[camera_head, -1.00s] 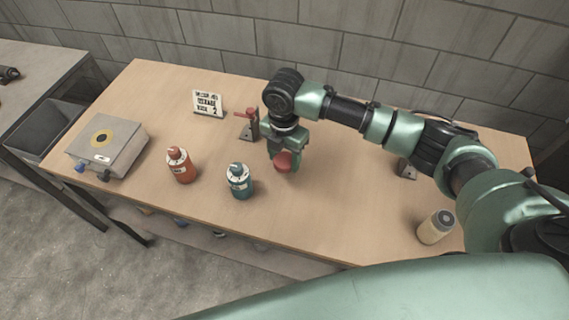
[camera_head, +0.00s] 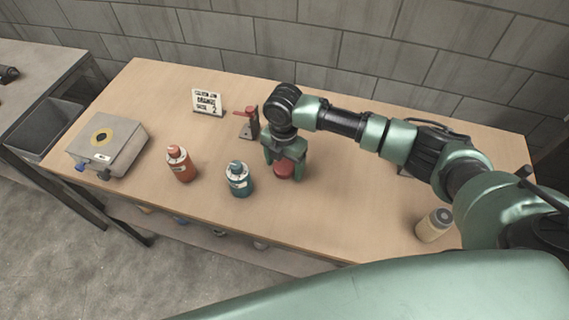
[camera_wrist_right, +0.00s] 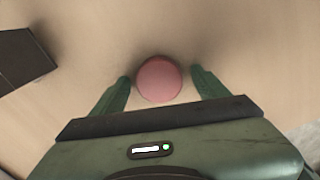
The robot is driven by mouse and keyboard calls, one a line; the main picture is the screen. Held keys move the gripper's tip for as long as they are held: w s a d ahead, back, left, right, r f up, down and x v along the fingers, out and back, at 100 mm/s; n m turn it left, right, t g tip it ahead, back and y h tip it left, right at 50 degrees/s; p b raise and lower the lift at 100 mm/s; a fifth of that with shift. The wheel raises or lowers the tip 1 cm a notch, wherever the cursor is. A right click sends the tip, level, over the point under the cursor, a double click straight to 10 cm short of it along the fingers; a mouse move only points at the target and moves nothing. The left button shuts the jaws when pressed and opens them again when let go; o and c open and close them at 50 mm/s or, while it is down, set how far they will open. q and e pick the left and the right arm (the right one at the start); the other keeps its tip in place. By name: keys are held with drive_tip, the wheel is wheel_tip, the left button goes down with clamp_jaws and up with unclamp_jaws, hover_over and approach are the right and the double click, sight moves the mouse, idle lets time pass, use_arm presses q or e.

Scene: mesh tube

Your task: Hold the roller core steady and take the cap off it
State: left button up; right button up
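A red round piece (camera_head: 284,170), which looks like the cap, is at the table's middle and shows as a pink-red disc (camera_wrist_right: 159,79) in the right wrist view. My right gripper (camera_head: 285,175) points down over it. Its two green fingers (camera_wrist_right: 160,80) are apart, one on each side of the disc, with a small gap on both sides. Whether the disc rests on the table is hard to tell. A cream cylinder with a dark grey top (camera_head: 433,228) stands near the front right; I cannot tell if it is the roller core. My left gripper is not in view.
An orange-red bottle (camera_head: 181,165) and a teal bottle (camera_head: 239,180) stand left of the gripper. A stand with a red lever (camera_head: 249,122) and a sign card (camera_head: 207,102) are behind. A grey box (camera_head: 108,149) is at the left end. The front-right table is mostly clear.

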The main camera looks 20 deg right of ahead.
sight(284, 167)
drive_tip(key=shift+f, duration=0.1)
idle(0.3)
wheel_tip(284, 167, up, 12)
drive_tip(key=shift+r+b, duration=0.25)
drive_tip(key=shift+b, duration=0.2)
